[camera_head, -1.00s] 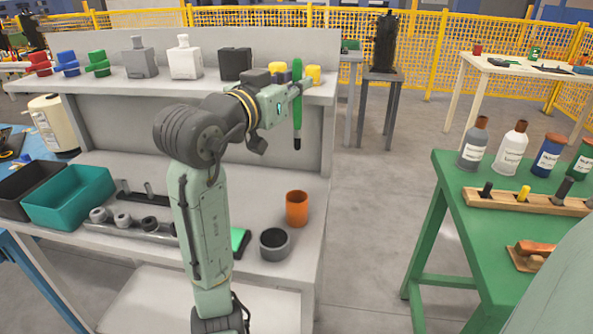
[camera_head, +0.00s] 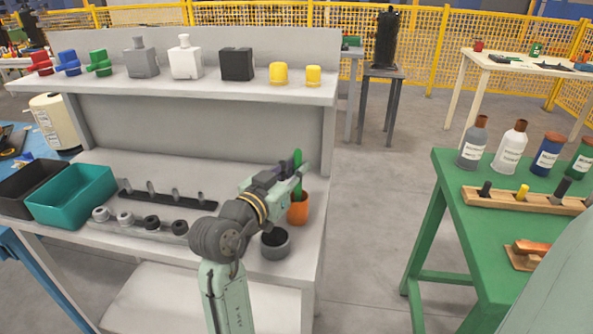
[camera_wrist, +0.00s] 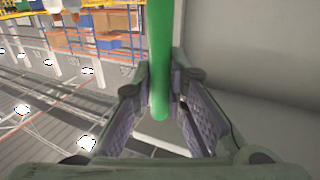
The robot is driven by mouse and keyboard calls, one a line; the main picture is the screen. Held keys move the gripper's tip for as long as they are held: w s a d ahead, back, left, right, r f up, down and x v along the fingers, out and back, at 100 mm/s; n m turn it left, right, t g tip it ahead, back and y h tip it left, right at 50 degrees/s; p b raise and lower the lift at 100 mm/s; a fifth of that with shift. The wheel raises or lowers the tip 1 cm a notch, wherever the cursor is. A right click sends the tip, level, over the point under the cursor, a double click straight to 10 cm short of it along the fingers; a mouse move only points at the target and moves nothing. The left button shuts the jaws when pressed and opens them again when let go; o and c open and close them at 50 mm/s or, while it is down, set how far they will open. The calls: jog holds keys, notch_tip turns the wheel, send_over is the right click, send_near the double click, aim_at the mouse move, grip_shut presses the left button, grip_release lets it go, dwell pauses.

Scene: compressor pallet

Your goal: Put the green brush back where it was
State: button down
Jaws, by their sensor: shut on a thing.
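The green brush (camera_head: 298,160) stands upright with its handle end up. My gripper (camera_head: 296,173) is shut on it, low over the right end of the workbench. The wrist view shows the green handle (camera_wrist: 159,60) between both finger pads. The orange cup (camera_head: 298,210) stands directly under the brush, near the bench's right edge. The dark lower end of the brush is out of sight at the cup's mouth; it appears to be inside, but I cannot tell how deep.
A grey round cup (camera_head: 275,244) stands just left and in front of the orange cup, close to my arm. A teal bin (camera_head: 72,197) and a peg rack (camera_head: 168,195) lie further left. The upper shelf (camera_head: 200,91) holds blocks and yellow caps.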

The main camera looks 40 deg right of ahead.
jog(key=shift+f, duration=0.6)
jog(key=c, duration=1.6)
grip_release()
